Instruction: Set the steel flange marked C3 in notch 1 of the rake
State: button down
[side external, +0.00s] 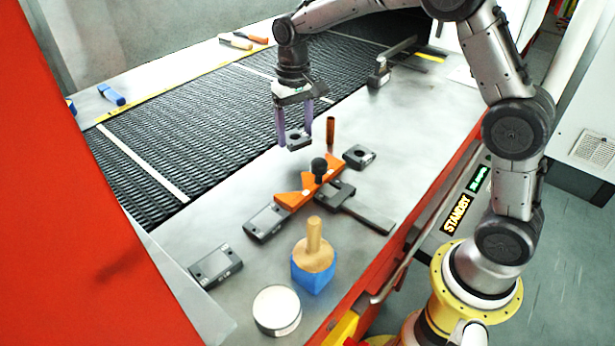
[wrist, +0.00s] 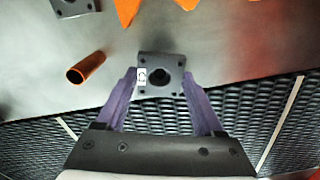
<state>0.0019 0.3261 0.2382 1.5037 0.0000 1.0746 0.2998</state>
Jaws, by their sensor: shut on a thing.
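A square grey steel flange (side external: 298,141) with a round hole is between the purple fingers of my gripper (side external: 297,130), held above the steel deck beside the belt edge. In the wrist view the flange (wrist: 161,74) sits between the fingertips of my gripper (wrist: 160,92), its white label turned sideways and too small to read fully. The orange rake (side external: 291,200) with a black knob (side external: 319,166) lies on the deck, nearer the camera than the held flange. Orange points of the rake (wrist: 126,10) show at the wrist view's top edge. Notch numbers cannot be read.
A copper tube (side external: 331,131) stands just right of the held flange. Another flange (side external: 358,156) lies right of the rake. Dark blocks (side external: 265,222) (side external: 215,264), a wooden-handled blue tool (side external: 314,262) and a white round tin (side external: 277,309) are nearer. The mesh belt (side external: 215,120) runs behind.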

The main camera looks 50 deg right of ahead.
aim_at(303, 141)
jog(key=s+r+n, duration=0.2)
jog(key=s+r, duration=0.3)
jog(key=s, duration=0.3)
jog(key=s+r+n, duration=0.1)
jog(key=s+r, duration=0.3)
jog(key=s, duration=0.4)
jog(key=w+f, duration=0.2)
jog(key=w, duration=0.2)
jog(key=w+f, duration=0.3)
jog(key=w, duration=0.1)
jog(key=w+f, duration=0.3)
jog(key=w, duration=0.1)
jog(key=shift+w+f, duration=0.1)
jog(key=shift+w, duration=0.15)
jog(key=shift+w+f, duration=0.35)
jog(key=shift+f, duration=0.1)
jog(key=shift+w+f, duration=0.15)
jog(key=shift+f, duration=0.75)
jog(key=shift+w+f, duration=0.1)
jog(key=shift+f, duration=0.8)
grip_release()
jog(key=shift+f, duration=0.2)
